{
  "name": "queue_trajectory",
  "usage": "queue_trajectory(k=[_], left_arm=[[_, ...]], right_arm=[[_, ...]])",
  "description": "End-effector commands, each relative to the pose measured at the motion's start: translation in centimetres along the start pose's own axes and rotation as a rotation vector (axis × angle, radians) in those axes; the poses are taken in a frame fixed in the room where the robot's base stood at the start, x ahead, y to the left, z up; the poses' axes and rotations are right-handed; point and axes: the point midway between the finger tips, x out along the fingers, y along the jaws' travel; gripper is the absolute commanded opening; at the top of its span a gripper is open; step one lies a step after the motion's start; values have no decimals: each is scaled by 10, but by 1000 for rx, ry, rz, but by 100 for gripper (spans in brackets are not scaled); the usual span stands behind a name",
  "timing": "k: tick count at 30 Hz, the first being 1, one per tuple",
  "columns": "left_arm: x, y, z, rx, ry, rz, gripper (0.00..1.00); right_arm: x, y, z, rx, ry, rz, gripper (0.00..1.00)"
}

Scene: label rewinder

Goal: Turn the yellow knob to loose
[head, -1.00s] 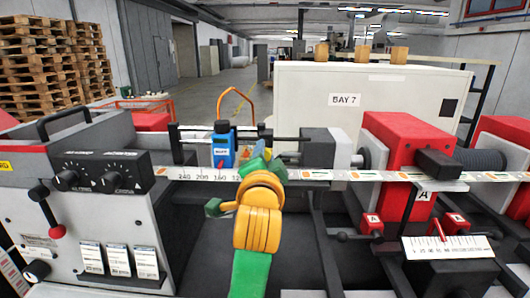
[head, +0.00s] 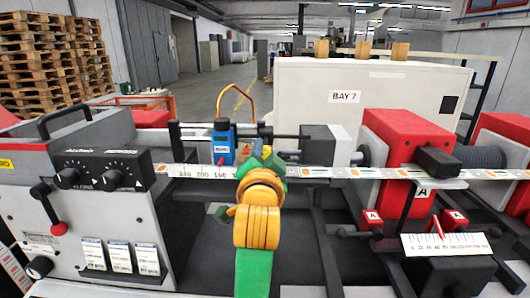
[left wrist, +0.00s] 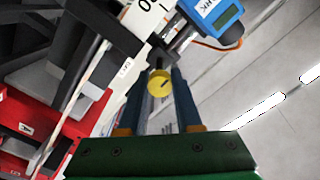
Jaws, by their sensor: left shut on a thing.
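The yellow knob (left wrist: 160,83) shows in the left wrist view as a small round yellow disc with a dark slot line, between my left fingertips. My left gripper (left wrist: 158,92) is shut on it. In the head view my left gripper (head: 260,160) reaches up to the scale bar in front of the machine, and its fingers and wrist hide the knob. A blue gauge (head: 223,142) with a small display sits just left of my gripper; it also shows in the left wrist view (left wrist: 212,15). My right gripper is in neither current view.
A white printed scale bar (head: 190,171) runs across the machine. A control panel (head: 102,172) with dials stands left. Red blocks (head: 405,140) and a ruler plate (head: 445,245) are right. A white BAY 7 cabinet (head: 400,100) stands behind.

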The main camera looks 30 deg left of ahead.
Motion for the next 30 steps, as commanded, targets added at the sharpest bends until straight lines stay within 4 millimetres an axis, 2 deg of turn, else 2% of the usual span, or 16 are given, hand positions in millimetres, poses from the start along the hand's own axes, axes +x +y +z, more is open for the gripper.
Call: queue_trajectory(k=[2, 3, 6, 15, 17, 24, 30], left_arm=[[0, -2, -2, -2, 7, -6, 0], [0, -2, -2, -2, 7, -6, 39], [0, -2, -2, -1, 6, -5, 63], [-3, 0, -1, 0, 4, -2, 63], [-11, 1, 0, -2, 6, -2, 63], [-60, 1, 0, -3, 8, -3, 63], [-71, -1, 0, -1, 3, -2, 63]], right_arm=[[-1, 0, 0, 0, 0, 0, 50], [-1, 0, 0, 0, 0, 0, 50], [0, 0, 0, 0, 0, 0, 50], [1, 0, 0, 0, 0, 0, 50], [6, 0, 0, 0, 0, 0, 50], [20, 0, 2, 0, 0, 1, 50], [20, 0, 2, 0, 0, 1, 50]])
